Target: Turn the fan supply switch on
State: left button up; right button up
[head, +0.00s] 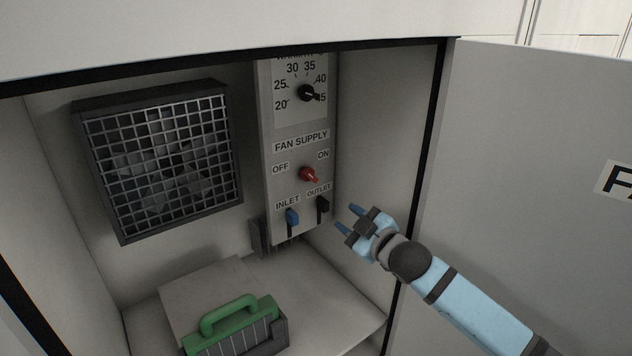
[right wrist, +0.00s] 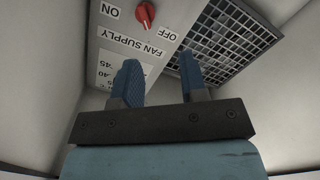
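The red fan supply switch (head: 308,174) sits on a grey control panel (head: 267,140) inside the open cabinet, between the OFF label on the left and the ON label on the right. I cannot tell clearly which label it points to. It also shows at the top of the right wrist view (right wrist: 146,14). My right gripper (head: 349,220) is open and empty, to the lower right of the switch and apart from it. Its two blue fingers (right wrist: 160,80) show spread in the right wrist view. My left gripper is not in view.
A black dial (head: 307,93) is above the switch. A gridded fan (head: 160,160) is on the back wall. A green-handled filter box (head: 238,316) stands on the cabinet floor. The open door (head: 540,190) stands at right.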

aim_at(312, 176)
jog(key=shift+n, duration=0.5)
jog(key=r+x, duration=0.1)
jog(key=x, duration=0.4)
jog(key=r+p+x, duration=0.1)
jog(key=x, duration=0.4)
jog(key=d+r+x, duration=0.1)
jog(key=x, duration=0.4)
jog(key=shift+w+r+p, duration=0.15)
jog(key=shift+w+p, duration=0.25)
jog(key=shift+w, duration=0.05)
grip_shut()
